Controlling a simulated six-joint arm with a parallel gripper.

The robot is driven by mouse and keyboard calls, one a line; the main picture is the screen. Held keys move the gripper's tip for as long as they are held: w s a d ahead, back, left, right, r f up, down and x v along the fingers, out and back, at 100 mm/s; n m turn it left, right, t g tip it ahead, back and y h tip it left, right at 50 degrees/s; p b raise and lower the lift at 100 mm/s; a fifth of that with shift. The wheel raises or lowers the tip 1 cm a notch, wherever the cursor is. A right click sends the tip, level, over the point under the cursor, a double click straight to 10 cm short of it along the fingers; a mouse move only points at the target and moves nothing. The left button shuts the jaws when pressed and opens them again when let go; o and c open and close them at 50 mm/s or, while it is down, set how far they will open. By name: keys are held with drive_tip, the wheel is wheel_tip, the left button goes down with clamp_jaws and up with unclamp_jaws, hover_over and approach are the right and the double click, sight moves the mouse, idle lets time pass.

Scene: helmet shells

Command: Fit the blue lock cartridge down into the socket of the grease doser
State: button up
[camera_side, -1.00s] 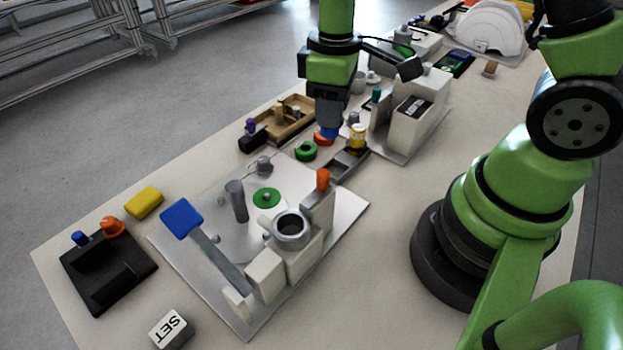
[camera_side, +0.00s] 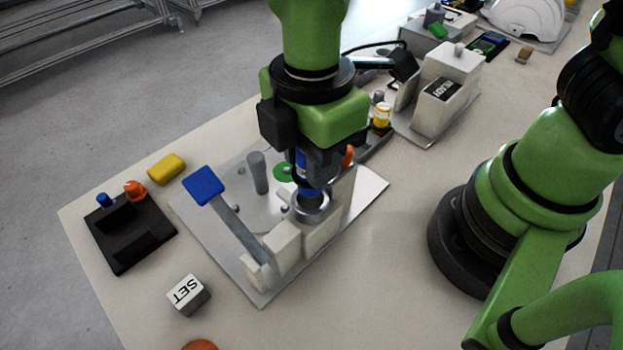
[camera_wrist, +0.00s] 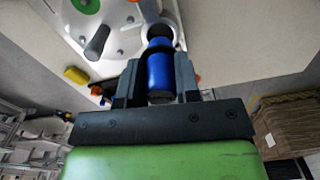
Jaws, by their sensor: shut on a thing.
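The blue lock cartridge (camera_wrist: 159,72) is held upright between the fingers of my gripper (camera_wrist: 158,90). In the side view my gripper (camera_side: 308,178) is shut on the cartridge (camera_side: 306,190), with its lower end at the mouth of the grey ring socket (camera_side: 312,208) of the grease doser (camera_side: 245,228). The socket rim also shows in the wrist view (camera_wrist: 176,30), just beyond the cartridge tip. Whether the tip is inside the ring or just above it, I cannot tell. The doser's lever has a blue square pad (camera_side: 203,185).
A grey post (camera_side: 258,172) and a green disc (camera_side: 284,173) stand on the doser plate near my gripper. A black holder (camera_side: 130,232), a yellow block (camera_side: 166,169) and a SET cube (camera_side: 188,295) lie to the left. The table front right of the plate is clear.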

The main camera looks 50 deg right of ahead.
drive_tip(key=shift+f, duration=2.15)
drive_tip(key=shift+f, duration=0.1)
drive_tip(key=o, duration=0.9)
